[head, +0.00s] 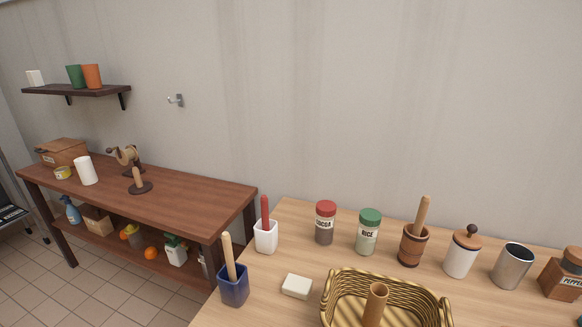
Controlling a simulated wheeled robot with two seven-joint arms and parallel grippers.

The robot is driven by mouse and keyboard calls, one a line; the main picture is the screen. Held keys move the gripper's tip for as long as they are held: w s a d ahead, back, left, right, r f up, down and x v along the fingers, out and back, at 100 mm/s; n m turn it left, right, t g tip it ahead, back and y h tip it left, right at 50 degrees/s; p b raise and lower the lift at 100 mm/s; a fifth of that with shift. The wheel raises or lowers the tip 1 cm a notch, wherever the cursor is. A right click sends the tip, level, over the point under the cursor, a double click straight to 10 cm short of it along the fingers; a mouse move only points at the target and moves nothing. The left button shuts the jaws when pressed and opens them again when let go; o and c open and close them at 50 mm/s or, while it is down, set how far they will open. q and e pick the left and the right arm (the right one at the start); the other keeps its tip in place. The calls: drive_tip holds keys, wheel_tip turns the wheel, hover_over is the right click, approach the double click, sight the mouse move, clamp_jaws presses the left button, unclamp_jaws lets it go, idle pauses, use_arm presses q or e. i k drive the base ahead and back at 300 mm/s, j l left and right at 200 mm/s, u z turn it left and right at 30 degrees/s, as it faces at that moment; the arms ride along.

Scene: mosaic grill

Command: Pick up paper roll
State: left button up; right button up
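A white cylinder (86,170) that looks like the paper roll stands, leaning slightly in the picture, on the dark wooden table (200,193) at the left. To its right on the same table is a small wooden post on a round dark base (138,183), with nothing on the post. A brown tube (376,303) stands in the wicker basket (445,312) at the bottom right; I cannot tell what it is made of. Neither of my grippers shows in the head view.
A light wooden counter (262,287) in front holds jars, a white soap-like block (296,286) and blue and white holders with handles. A yellow can (63,173), wooden box (62,152) and a grinder (127,156) stand near the white cylinder. A wall shelf (76,91) hangs above.

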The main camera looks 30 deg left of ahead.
sight(84, 166)
drive_tip(key=u, duration=2.3)
